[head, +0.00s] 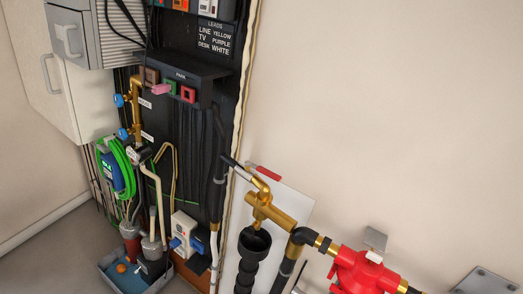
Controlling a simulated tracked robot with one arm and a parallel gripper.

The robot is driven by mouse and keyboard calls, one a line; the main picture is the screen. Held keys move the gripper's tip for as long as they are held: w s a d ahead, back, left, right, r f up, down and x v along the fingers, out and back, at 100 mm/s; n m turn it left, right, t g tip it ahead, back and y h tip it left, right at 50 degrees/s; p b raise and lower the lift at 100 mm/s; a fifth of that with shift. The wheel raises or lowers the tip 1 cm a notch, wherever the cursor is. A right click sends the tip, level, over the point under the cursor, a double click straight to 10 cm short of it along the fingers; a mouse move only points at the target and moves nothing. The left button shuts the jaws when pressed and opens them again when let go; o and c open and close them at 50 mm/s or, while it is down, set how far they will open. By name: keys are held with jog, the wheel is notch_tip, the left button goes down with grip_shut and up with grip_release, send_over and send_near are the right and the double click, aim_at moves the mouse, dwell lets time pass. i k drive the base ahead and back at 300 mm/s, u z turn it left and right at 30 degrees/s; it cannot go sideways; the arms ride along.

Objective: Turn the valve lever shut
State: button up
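A brass valve body (272,208) stands in front of a white plate on the wall, right of the dark panel. A short red lever (267,172) shows just above it, slanting down to the right. A black-tipped metal rod (235,165) slants down to the right toward the brass body. I cannot tell which of these is the valve lever. Two blue round knobs (119,100) (122,133) sit on brass pipework at the left. My gripper is not in view, and nothing is seen touching the levers.
A red fitting (360,271) with black hose is at the lower right. A black corrugated pipe (250,258) drops below the brass body. A dark panel (188,85), green hose (118,165) and blue tray (130,276) stand left. The wall at upper right is bare.

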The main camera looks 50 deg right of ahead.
aim_at(263, 171)
jog(key=z, duration=0.5)
jog(key=i, duration=0.95)
jog(key=z, duration=0.8)
jog(key=k, duration=0.7)
jog(key=z, duration=0.25)
jog(key=i, duration=0.75)
jog(key=u, duration=0.1)
